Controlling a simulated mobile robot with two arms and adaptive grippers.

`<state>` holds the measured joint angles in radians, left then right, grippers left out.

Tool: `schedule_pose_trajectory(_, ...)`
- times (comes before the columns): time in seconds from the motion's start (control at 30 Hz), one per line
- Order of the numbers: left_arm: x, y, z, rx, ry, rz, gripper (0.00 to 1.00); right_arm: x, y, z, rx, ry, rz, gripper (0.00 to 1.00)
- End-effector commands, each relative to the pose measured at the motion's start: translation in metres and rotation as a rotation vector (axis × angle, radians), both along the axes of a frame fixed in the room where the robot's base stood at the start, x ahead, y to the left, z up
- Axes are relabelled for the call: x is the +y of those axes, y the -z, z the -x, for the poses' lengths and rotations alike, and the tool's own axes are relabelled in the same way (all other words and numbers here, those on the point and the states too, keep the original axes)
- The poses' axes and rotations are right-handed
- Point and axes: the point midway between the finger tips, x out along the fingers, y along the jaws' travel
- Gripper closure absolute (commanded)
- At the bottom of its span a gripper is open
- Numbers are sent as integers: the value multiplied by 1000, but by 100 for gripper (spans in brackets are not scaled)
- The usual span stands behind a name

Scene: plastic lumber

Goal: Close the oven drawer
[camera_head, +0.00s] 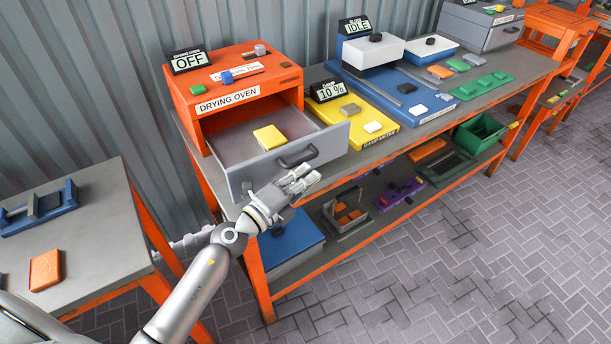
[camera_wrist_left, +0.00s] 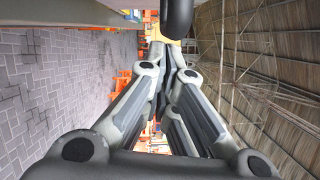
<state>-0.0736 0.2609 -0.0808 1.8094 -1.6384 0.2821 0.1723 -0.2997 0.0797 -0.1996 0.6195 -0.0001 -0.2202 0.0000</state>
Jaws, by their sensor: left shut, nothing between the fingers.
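The orange drying oven (camera_head: 243,84) stands on the workbench, and its grey drawer (camera_head: 245,162) is pulled out toward me. A yellow block (camera_head: 270,138) lies in the drawer. The drawer front carries a dark handle (camera_head: 297,156); a dark rounded part, which seems to be this handle (camera_wrist_left: 178,16), shows at the top of the left wrist view. My left gripper (camera_head: 305,178) is shut and empty, just in front of the drawer front and below the handle. I cannot tell whether it touches the drawer. It also shows in the left wrist view (camera_wrist_left: 168,50). My right gripper is not in view.
A yellow damp meter (camera_head: 378,143) stands right of the drawer, with a blue device (camera_head: 370,75) beyond it. A lower shelf holds a blue box (camera_head: 290,240) and other items. A side table (camera_head: 105,220) stands at the left. The brick floor at right is clear.

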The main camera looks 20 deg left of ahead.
Motion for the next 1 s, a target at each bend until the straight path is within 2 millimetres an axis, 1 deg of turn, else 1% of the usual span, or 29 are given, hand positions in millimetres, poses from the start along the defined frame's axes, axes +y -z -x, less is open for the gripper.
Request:
schedule_pose_trajectory(0.17,2,0,-2,-1,-1,-1,100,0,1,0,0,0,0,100)
schedule_pose_trajectory(0.27,8,0,-6,-1,-1,-2,100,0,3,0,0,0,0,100)
schedule_pose_trajectory(0.37,19,1,-14,-2,-2,-3,100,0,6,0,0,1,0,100)
schedule_pose_trajectory(0.47,35,1,-26,-3,-4,-4,100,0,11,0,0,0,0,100)
schedule_pose_trajectory(0.67,75,3,-58,-3,-5,-5,100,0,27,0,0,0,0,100)
schedule_pose_trajectory(0.8,105,3,-81,-4,-5,-4,100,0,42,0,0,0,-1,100)
schedule_pose_trajectory(1.0,141,4,-109,-4,-5,-2,100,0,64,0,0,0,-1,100)
